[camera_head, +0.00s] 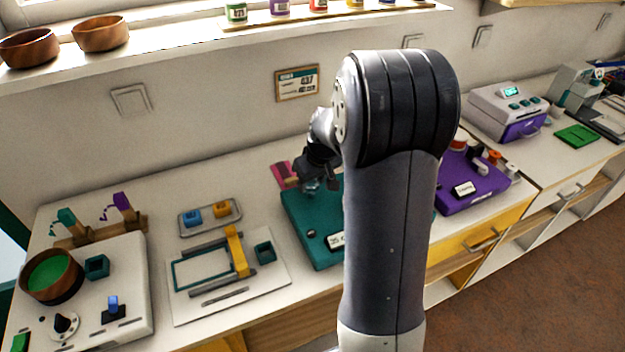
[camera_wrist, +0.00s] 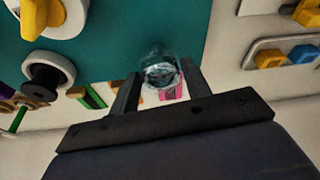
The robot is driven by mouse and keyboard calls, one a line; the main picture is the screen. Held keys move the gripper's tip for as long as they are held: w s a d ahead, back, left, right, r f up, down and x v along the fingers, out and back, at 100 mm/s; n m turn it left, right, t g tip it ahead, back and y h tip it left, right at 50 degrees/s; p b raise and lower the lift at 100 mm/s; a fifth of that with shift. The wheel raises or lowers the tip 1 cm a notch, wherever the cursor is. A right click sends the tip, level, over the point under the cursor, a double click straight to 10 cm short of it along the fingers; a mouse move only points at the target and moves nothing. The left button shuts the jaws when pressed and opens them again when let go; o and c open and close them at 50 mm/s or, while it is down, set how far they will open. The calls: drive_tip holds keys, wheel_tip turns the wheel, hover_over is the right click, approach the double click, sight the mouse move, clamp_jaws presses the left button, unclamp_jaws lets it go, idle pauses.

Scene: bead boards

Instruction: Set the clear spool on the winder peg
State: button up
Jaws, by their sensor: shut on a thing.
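The clear spool (camera_wrist: 162,74) is between the two dark fingers of my gripper (camera_wrist: 158,88) in the wrist view, and my gripper is shut on it. In the head view my gripper (camera_head: 316,178) is over the teal board (camera_head: 302,228), with a small clear patch of the spool (camera_head: 312,187) below it. In the wrist view the teal board (camera_wrist: 120,35) bears a black round post with a pale collar (camera_wrist: 47,82) and a white round part with a yellow top (camera_wrist: 48,14). I cannot tell which part is the winder peg. My arm hides much of this board in the head view.
A purple board (camera_head: 470,185) stands right of my arm. Left are a white frame board (camera_head: 215,298), a grey tray (camera_head: 210,217) with blue and yellow pieces, and a white bowl station (camera_head: 125,268). A pink item (camera_head: 282,176) is close behind my gripper.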

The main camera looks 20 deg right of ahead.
drive_tip(key=shift+f+b, duration=0.45)
drive_tip(key=shift+f, duration=0.2)
drive_tip(key=shift+f, duration=0.15)
drive_tip(key=shift+f+b, duration=0.9)
drive_tip(key=o, duration=1)
drive_tip(key=shift+o, duration=0.2)
wheel_tip(320, 180, up, 7)
drive_tip(key=p, duration=0.5)
